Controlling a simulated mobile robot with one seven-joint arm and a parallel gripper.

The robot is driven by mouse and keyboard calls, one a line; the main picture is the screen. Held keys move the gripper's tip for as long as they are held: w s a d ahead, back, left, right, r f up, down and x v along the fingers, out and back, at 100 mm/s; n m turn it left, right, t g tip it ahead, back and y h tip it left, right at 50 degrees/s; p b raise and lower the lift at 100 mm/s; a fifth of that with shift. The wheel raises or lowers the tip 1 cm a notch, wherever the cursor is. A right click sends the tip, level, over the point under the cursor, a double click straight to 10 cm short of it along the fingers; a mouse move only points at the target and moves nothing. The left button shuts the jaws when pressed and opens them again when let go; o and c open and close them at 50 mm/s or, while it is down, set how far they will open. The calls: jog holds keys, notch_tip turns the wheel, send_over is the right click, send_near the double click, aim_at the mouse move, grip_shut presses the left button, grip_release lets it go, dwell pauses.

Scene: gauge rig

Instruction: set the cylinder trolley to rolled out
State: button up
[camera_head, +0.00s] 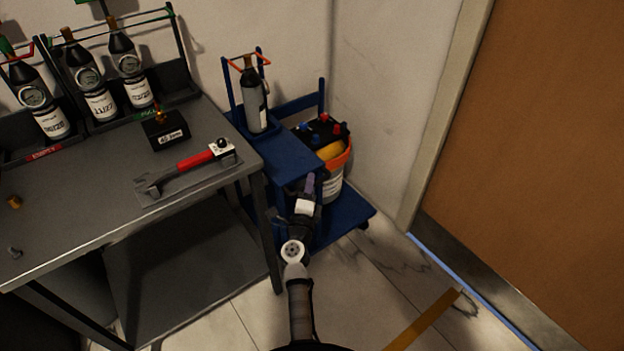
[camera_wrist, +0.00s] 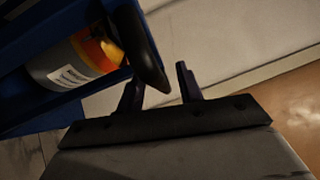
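The blue cylinder trolley (camera_head: 290,158) stands beside the right end of the grey bench, against the wall. A grey cylinder (camera_head: 254,98) stands upright on it under an orange bar. My gripper (camera_head: 310,184) is at the trolley's front right, my arm hiding part of its lower deck. In the wrist view the two dark fingers of my gripper (camera_wrist: 160,88) stand apart. A black rounded bar (camera_wrist: 145,55) on the trolley reaches down close to the left finger, with a gap to the right finger. I cannot tell if it touches.
A bucket with an orange rim (camera_head: 333,170) sits on the trolley's right side. The bench (camera_head: 215,125) at left carries a red-handled tool (camera_head: 190,162), a black labelled block (camera_head: 166,132) and several bottles. A yellow floor strip (camera_head: 425,320) lies on clear floor before the brown door (camera_head: 540,150).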

jog(key=shift+w, duration=0.2)
jog(key=shift+r, duration=0.1)
grip_shut()
jog(key=shift+s+d, duration=0.1)
jog(key=shift+s, duration=0.05)
